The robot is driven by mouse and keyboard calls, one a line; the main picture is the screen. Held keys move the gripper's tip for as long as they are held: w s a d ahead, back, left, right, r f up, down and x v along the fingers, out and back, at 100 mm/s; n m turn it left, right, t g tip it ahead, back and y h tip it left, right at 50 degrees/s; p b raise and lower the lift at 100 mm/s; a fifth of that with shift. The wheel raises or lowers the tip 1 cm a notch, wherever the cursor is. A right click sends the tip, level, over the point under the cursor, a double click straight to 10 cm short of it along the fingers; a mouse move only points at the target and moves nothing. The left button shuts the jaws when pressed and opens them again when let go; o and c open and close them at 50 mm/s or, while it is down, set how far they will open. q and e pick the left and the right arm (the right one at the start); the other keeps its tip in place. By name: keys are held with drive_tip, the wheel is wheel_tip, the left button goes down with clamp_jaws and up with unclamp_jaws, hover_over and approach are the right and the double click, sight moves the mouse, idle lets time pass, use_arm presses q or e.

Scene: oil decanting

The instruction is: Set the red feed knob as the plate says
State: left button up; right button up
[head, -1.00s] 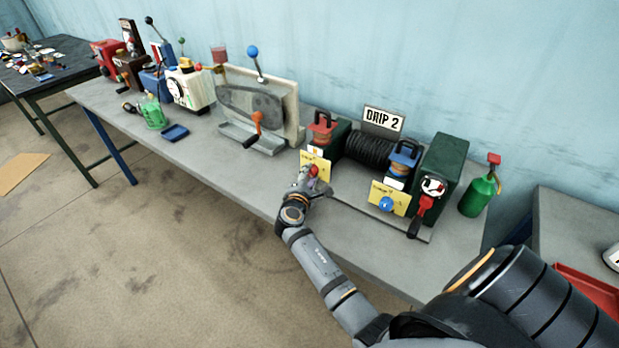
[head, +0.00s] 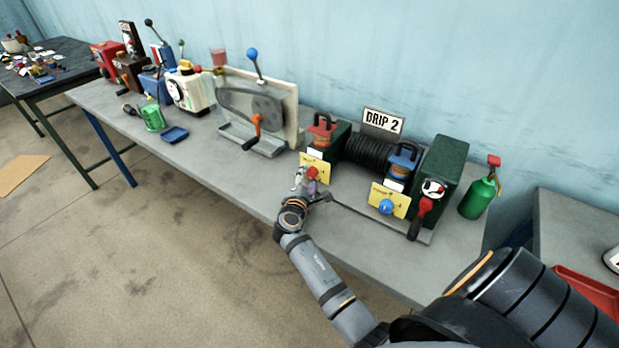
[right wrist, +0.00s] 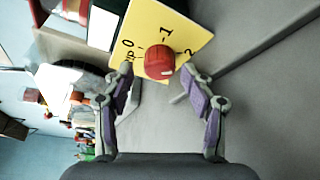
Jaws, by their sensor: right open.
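The red feed knob (head: 312,173) sits on a yellow dial card (head: 318,168) in front of the left, red-topped oiler (head: 322,130). In the right wrist view the red knob (right wrist: 160,62) stands on the yellow card (right wrist: 165,25), which carries marks 0, 1 and 2. My right gripper (head: 306,186) is at the knob; in the wrist view its open fingers (right wrist: 158,90) stand either side, apart from the knob, which lies just beyond the tips. The white plate (head: 383,121) reads "DRIP 2". My left gripper is not in view.
A blue knob (head: 386,206) on another yellow card sits to the right, below a blue-topped oiler (head: 403,158). A green oil can (head: 480,192) stands at the bench's right end. Bench front is mostly clear.

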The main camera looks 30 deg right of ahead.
drive_tip(key=v, duration=0.6)
drive_tip(key=shift+s+a, duration=0.35)
drive_tip(key=shift+s, duration=0.05)
drive_tip(key=x, duration=0.8)
drive_tip(key=shift+w, duration=0.1)
drive_tip(key=shift+d+r, duration=0.1)
